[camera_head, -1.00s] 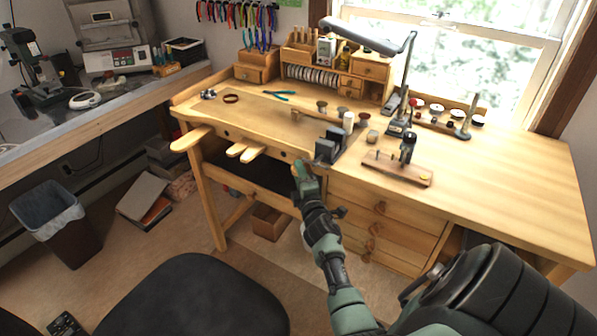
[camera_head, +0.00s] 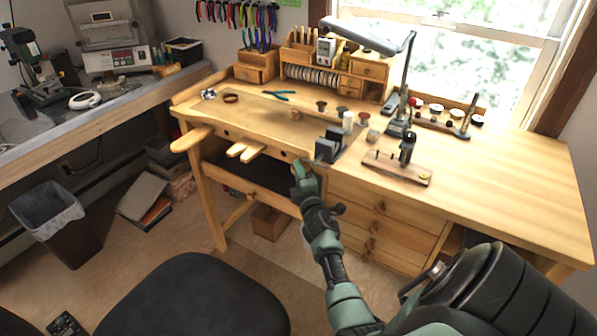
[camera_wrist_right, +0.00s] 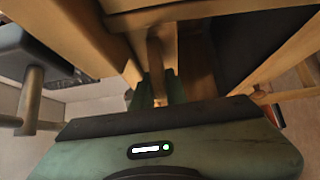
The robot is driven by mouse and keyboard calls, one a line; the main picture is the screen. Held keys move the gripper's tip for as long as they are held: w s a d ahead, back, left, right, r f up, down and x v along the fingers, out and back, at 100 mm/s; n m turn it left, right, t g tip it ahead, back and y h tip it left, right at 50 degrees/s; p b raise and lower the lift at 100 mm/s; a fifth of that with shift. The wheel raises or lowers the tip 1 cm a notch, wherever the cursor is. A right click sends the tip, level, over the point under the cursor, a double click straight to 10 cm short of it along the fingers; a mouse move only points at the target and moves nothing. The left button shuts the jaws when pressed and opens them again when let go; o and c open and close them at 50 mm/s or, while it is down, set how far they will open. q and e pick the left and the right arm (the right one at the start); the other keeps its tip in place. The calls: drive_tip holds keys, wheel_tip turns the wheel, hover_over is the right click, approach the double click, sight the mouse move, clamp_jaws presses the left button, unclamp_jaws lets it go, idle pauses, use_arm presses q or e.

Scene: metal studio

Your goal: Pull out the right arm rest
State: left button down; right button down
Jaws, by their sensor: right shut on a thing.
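The wooden bench (camera_head: 490,175) has a rounded left arm rest (camera_head: 189,140) sticking out of its front and a forked pin (camera_head: 246,151) to the right of that. My right gripper (camera_head: 303,168) is at the bench front, just below the small black vise, and covers the right arm rest's place in the head view. In the right wrist view, the fingers of my right gripper (camera_wrist_right: 160,88) are on either side of a narrow wooden piece, apparently the right arm rest (camera_wrist_right: 155,58), closed on it. Its far end is hidden. My left gripper is not in view.
A black vise (camera_head: 329,147) stands on the bench edge above my right gripper. Drawers (camera_head: 385,232) fill the bench's right side. A dark chair (camera_head: 190,300) stands in front at the left, with a waste bin (camera_head: 60,225) beyond. Floor between chair and bench is mostly clear.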

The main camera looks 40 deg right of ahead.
use_arm(q)
drive_tip(key=shift+w, duration=0.3)
idle(0.5)
use_arm(e)
drive_tip(key=shift+a, duration=0.1)
